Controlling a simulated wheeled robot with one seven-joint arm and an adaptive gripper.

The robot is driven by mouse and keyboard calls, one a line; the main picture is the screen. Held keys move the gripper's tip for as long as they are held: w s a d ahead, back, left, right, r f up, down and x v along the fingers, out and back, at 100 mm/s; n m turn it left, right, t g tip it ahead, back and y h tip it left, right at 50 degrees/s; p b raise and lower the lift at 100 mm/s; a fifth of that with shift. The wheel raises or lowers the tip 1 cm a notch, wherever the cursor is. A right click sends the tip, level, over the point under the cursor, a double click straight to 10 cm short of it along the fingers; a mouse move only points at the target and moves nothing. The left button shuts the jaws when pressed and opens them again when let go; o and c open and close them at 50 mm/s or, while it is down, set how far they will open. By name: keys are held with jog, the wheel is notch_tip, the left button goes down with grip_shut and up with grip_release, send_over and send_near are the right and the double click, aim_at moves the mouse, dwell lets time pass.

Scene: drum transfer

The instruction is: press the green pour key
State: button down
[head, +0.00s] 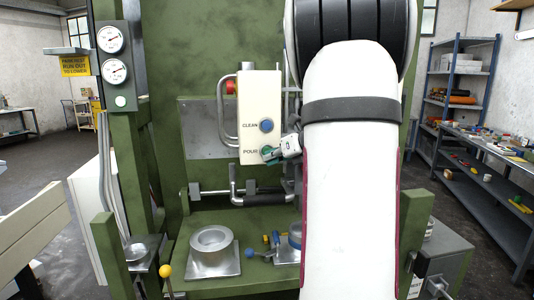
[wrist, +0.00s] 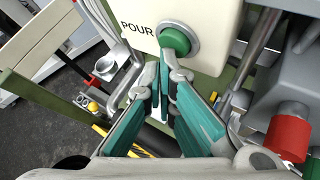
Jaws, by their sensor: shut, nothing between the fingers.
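The green pour key (head: 268,153) sits on the lower part of a cream control box (head: 260,100), beside the label POUR. In the wrist view the green key (wrist: 175,42) sticks out from its grey collar on the box's face. My gripper (head: 277,154) is shut and empty, its fingertips right at the key in the head view. In the wrist view the closed fingertips of my gripper (wrist: 164,62) are just below the key. I cannot tell whether they touch it. A blue key (head: 266,126) marked CLEAN sits above.
A red button (head: 231,87) and a grey tube handle (head: 222,110) are at the box's left. My arm hides much of the machine's right side. A red cylinder (wrist: 288,135) is at right in the wrist view.

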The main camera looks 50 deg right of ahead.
jog(key=shift+w+d, duration=0.15)
dwell(0.6)
jog(key=shift+s+a, duration=0.6)
jog(key=s+a, duration=0.1)
jog(key=s, duration=0.1)
jog(key=s+a, duration=0.1)
jog(key=a, duration=0.1)
jog(key=shift+s+a+p, duration=0.15)
jog(key=shift+s+p, duration=0.2)
jog(key=shift+p, duration=0.05)
dwell(0.5)
